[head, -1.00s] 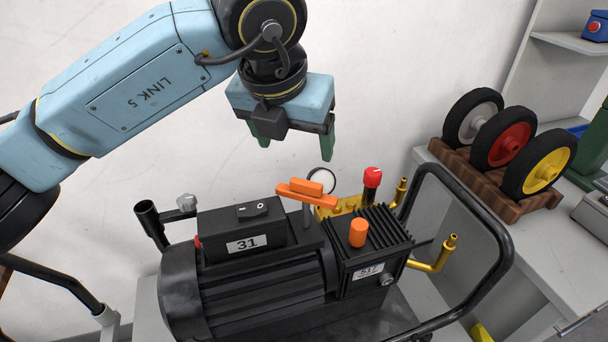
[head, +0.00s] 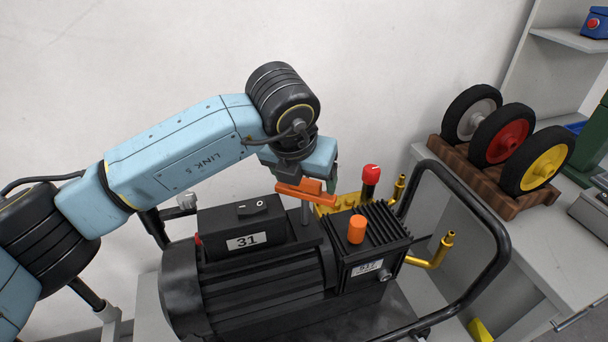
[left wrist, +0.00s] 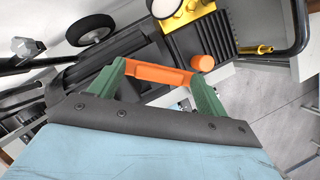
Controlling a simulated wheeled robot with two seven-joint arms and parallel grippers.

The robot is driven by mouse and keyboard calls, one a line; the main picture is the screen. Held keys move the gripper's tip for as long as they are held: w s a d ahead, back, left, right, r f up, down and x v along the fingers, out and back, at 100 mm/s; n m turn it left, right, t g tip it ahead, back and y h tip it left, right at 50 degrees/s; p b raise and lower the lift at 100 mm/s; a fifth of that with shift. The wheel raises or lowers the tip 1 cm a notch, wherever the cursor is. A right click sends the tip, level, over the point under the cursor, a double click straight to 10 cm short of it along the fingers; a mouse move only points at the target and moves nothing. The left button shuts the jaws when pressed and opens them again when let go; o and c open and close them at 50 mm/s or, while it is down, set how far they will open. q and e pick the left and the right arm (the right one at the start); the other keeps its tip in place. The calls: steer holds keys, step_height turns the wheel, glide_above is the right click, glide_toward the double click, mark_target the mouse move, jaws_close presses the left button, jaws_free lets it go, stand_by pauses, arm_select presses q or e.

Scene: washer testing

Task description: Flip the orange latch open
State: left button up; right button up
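The orange latch (head: 305,192) sits on a grey post on top of the black washer machine (head: 245,290). It lies roughly level in the head view. My left gripper (head: 322,182) is low, right behind the latch, its fingers mostly hidden there. In the left wrist view, the green fingers of my left gripper (left wrist: 158,70) are wide apart. The orange latch (left wrist: 157,75) spans the gap between their tips. I cannot tell whether the fingers touch it. My right gripper is not in view.
An orange cap (head: 357,229), a red knob (head: 371,174) and brass fittings (head: 440,249) stand near the latch. A black tube frame (head: 497,235) curves around the machine's right side. Several wheels (head: 503,135) stand in a wooden rack on the right bench. A wall rises behind.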

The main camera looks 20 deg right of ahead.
arm_select(q)
steer(key=c, duration=0.9)
steer(key=shift+c, duration=0.2)
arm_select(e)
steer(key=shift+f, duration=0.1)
